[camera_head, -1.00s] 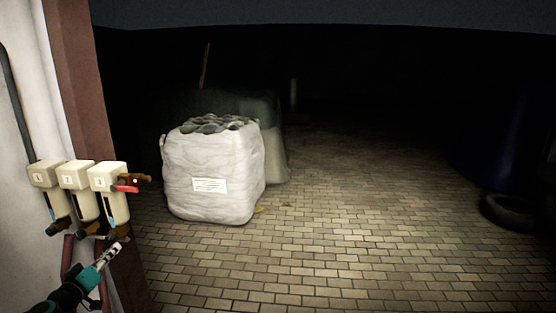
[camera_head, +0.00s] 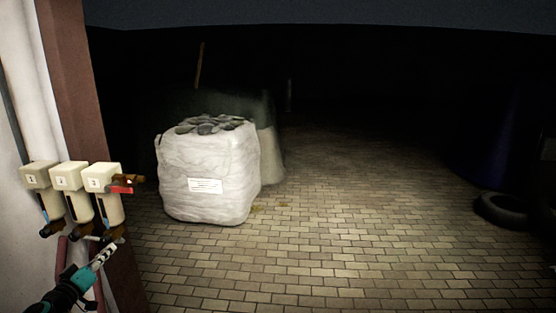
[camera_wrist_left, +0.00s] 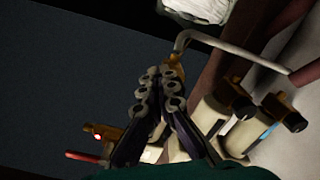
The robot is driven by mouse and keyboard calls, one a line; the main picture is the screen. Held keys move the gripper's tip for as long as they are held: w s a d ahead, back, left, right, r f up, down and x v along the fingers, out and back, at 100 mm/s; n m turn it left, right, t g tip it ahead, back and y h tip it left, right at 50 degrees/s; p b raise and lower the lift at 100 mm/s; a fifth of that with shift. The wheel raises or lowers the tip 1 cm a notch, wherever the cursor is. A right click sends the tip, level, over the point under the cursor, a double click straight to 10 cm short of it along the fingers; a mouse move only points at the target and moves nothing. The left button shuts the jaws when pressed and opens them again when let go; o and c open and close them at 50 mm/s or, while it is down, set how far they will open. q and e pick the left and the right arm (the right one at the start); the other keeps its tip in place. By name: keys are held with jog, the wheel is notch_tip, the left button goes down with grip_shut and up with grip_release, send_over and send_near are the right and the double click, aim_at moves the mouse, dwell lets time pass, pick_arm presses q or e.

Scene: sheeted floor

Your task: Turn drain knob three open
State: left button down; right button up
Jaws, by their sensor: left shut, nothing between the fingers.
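Three cream filter units hang in a row on the left wall in the head view, with labels too small to read surely. The rightmost unit (camera_head: 102,179) has a dark brass drain knob (camera_head: 114,234) at its bottom. My left gripper (camera_head: 106,250) is shut and empty, just below that knob; I cannot tell whether they touch. In the left wrist view the shut fingers (camera_wrist_left: 160,85) partly cover a brass piece (camera_wrist_left: 175,65) that looks like this knob. The other two drain knobs (camera_wrist_left: 237,98) (camera_wrist_left: 284,110) are to the right there. My right gripper is not in view.
A red-handled brass valve (camera_head: 124,187) sticks out right of the units. Red pipes (camera_head: 62,252) run below them, and a grey bent pipe (camera_wrist_left: 196,38) passes near the fingers. A white bulk bag (camera_head: 207,172) stands on the paved floor. A tyre (camera_head: 502,209) lies far right.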

pick_arm(q)
jog(key=shift+a+f, duration=0.15)
jog(key=shift+a, duration=0.05)
jog(key=shift+a+f+b, duration=0.25)
jog(key=shift+a+b, duration=0.05)
jog(key=shift+b, duration=0.2)
jog(key=shift+a+f, duration=0.15)
jog(key=shift+a, duration=0.35)
jog(key=shift+b, duration=0.35)
jog(key=s+d+r+n+p, duration=0.2)
jog(key=s+r+n+p, duration=0.1)
jog(key=s+n+p, duration=0.35)
jog(key=w, duration=0.6)
jog(key=shift+w+d+f, duration=0.2)
jog(key=shift+d, duration=0.15)
dwell(0.8)
